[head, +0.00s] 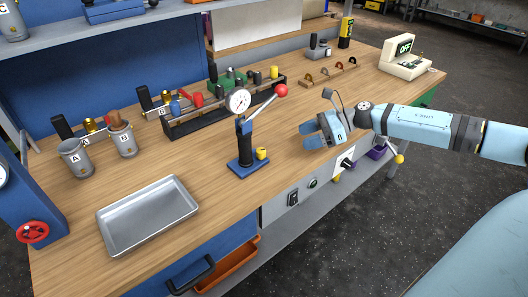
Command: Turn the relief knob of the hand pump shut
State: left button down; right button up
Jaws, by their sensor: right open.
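The hand pump (245,142) stands upright on the wooden bench near the middle of the head view. It has a blue base, a black column, a round white gauge (238,101) on top and a lever with a red ball end (281,90) angled up to the right. A small yellow relief knob (262,153) sits low on its right side; how far it is turned cannot be told. My right gripper (309,134) is open and empty to the right of the knob, apart from it, with fingers pointing left. My left gripper is out of view.
A metal tray (147,214) lies at front left, near two grey cups, A (75,158) and B (123,140). A black rack (222,108) with tools stands behind the pump. Bare bench top lies between pump and gripper.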

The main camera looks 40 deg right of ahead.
aim_at(265, 151)
jog(key=x, duration=1.3)
jog(key=shift+a, duration=0.1)
jog(key=shift+c, duration=0.4)
jog(key=c, duration=0.8)
jog(key=m+t+p, duration=0.1)
jog(key=p, duration=0.1)
jog(key=shift+s+r+h+p, duration=0.1)
jog(key=shift+r+h+p, duration=0.2)
jog(key=shift+r, duration=0.1)
jog(key=shift+c, duration=0.2)
jog(key=shift+a+m+t+h+p, duration=0.1)
jog(key=shift+m+t+h+p, duration=0.3)
jog(key=shift+p, duration=0.3)
jog(key=shift+f+m+t+h+p, duration=0.1)
jog(key=shift+m+t+h+p, duration=0.2)
jog(key=shift+m+p, duration=0.35)
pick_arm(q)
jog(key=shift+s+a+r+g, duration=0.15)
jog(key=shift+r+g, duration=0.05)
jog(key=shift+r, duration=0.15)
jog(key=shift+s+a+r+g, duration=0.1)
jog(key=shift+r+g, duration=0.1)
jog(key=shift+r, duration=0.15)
pick_arm(e)
jog(key=shift+f, duration=0.25)
